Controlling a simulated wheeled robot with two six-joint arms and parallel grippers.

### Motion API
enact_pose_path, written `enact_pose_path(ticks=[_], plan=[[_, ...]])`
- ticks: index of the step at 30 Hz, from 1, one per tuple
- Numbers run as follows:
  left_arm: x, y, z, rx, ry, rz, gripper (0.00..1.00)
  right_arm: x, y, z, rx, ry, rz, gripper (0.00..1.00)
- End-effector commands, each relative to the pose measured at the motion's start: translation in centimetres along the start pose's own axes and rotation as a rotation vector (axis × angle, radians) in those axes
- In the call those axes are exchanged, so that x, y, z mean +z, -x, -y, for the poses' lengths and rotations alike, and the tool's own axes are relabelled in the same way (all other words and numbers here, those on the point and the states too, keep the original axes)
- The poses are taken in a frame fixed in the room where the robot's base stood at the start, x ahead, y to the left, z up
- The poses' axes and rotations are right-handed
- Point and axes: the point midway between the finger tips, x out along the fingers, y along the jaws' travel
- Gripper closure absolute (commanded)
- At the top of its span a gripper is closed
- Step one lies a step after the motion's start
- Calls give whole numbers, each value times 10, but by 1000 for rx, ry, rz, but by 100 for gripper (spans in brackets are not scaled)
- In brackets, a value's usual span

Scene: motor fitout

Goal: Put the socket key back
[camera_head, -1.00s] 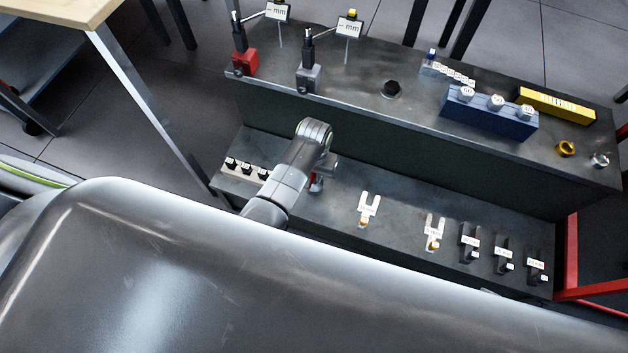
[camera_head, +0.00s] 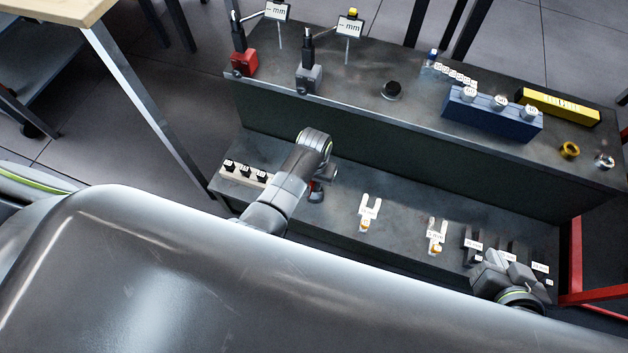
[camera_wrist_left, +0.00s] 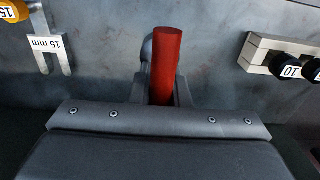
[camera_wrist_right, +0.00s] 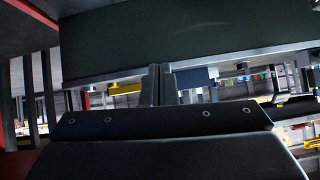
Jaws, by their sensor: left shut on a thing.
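My left gripper (camera_head: 317,180) is over the lower shelf of the bench, between the row of black sockets and the white forked holders. In the left wrist view it is shut on an upright red handle (camera_wrist_left: 165,65), which I take to be the socket key. The handle's lower end is hidden by the fingers, and I cannot tell whether it touches the shelf. My right gripper (camera_head: 480,262) is at the lower right, over or in front of the black labelled brackets. In the right wrist view its fingers (camera_wrist_right: 163,85) look closed together, with nothing seen between them.
The socket rack (camera_wrist_left: 262,58) is right of the handle in the left wrist view; a white fork labelled 15 mm (camera_wrist_left: 46,45) is left. The upper bench top (camera_head: 345,85) holds red and grey gauge stands, a blue block (camera_head: 490,117) and a yellow box (camera_head: 557,106).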

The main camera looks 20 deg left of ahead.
Motion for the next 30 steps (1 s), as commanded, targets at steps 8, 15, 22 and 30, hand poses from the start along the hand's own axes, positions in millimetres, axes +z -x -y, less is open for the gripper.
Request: enact_pose_path(ticks=[8, 15, 22, 30], plan=[[0, -1, 0, 0, 0, 0, 62, -3, 0, 0, 1, 2, -16, 100], [0, -1, 0, 0, 0, 0, 62, -3, 0, 0, 1, 1, -15, 100], [0, 6, 0, 0, 0, 0, 62, 14, 2, 1, -8, -9, 72, 100], [0, 22, 0, 0, 0, -1, 62, 61, 17, 7, -38, -37, 320, 100]])
